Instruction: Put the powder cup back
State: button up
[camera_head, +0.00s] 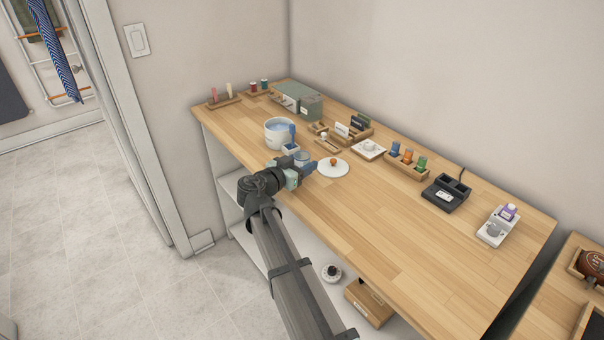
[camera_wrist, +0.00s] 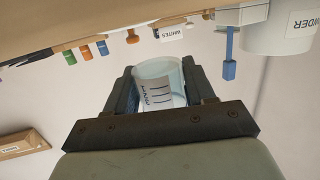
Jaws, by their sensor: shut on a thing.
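My gripper (camera_head: 304,165) is shut on the powder cup, over the left part of the worktop. In the wrist view the cup (camera_wrist: 158,84) is whitish and translucent, with dark scale lines and small lettering, held between the two dark fingers (camera_wrist: 160,92). In the head view the cup (camera_head: 301,158) shows bluish and small, partly hidden by my gripper. A white tub (camera_head: 278,137) with pale blue contents stands just behind and left of the cup. The tub (camera_wrist: 295,35) also shows in the wrist view, its label partly cut off, ending in "WDER".
A blue upright tool (camera_head: 292,131) stands in a small white holder beside the tub. A white round lid (camera_head: 333,168) with an orange knob lies right of my gripper. Racks of bottles (camera_head: 408,160) and a black device (camera_head: 446,193) line the back. The worktop's front right (camera_head: 400,235) is clear.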

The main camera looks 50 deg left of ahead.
jog(key=shift+f, duration=1.8)
jog(key=shift+f, duration=0.2)
jog(key=o, duration=1)
jog(key=shift+r, duration=0.2)
jog(key=shift+s+d, duration=0.1)
jog(key=shift+s, duration=0.2)
jog(key=v, duration=1.1)
jog(key=shift+s, duration=0.2)
